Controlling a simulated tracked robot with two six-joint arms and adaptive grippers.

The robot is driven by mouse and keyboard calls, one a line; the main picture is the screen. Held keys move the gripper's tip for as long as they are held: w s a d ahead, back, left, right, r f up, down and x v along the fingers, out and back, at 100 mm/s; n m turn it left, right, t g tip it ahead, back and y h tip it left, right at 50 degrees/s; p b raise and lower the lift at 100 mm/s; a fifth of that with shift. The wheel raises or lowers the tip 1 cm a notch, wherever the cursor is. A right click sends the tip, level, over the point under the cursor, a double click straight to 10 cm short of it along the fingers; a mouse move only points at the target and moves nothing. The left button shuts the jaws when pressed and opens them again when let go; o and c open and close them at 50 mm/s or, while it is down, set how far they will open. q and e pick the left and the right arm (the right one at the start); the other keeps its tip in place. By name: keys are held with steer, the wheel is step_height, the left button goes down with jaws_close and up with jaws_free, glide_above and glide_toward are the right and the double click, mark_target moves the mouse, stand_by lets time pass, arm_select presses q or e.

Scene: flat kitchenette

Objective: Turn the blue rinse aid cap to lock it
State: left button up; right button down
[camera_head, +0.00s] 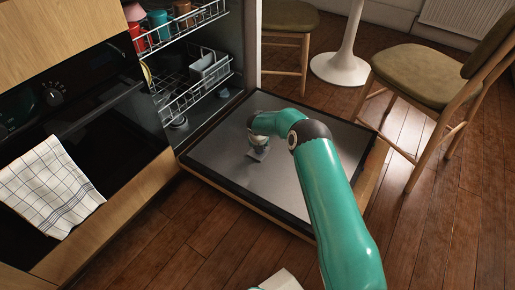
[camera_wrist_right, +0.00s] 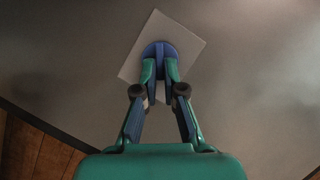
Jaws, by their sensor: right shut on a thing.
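The blue rinse aid cap (camera_wrist_right: 159,48) is round and sits on a light grey square plate (camera_wrist_right: 187,39) on the inner face of the open dishwasher door. In the right wrist view my right gripper (camera_wrist_right: 160,70) is shut on the cap, with its fingertips over the near part of it. In the head view my green right arm comes in from the lower right, and the right gripper (camera_head: 258,144) points down at the plate (camera_head: 257,156). The cap is mostly hidden there by the gripper. My left gripper is not in view.
The dishwasher door (camera_head: 205,155) lies open and flat, otherwise bare. Loaded racks (camera_head: 205,75) stand behind it at the left. An oven with a checked towel (camera_head: 48,185) is at far left. A chair (camera_head: 430,75) and white table pedestal (camera_head: 345,65) stand beyond the door.

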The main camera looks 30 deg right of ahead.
steer(key=shift+w+d+m, duration=0.1)
steer(key=shift+w+m, duration=0.05)
steer(key=shift+m, duration=0.25)
steer(key=shift+m+g+h+b, duration=0.35)
steer(key=shift+m+b, duration=0.3)
steer(key=shift+m, duration=0.35)
steer(key=shift+w+d+m+g+h, duration=0.1)
steer(key=shift+m+g+h, duration=0.25)
steer(key=shift+m, duration=0.7)
steer(key=shift+w+m+g+h, duration=0.1)
steer(key=shift+m+g+h, duration=0.15)
steer(key=shift+m, duration=0.8)
steer(key=shift+s, duration=0.1)
steer(key=c, duration=1.3)
jaws_free()
steer(key=shift+a, duration=0.2)
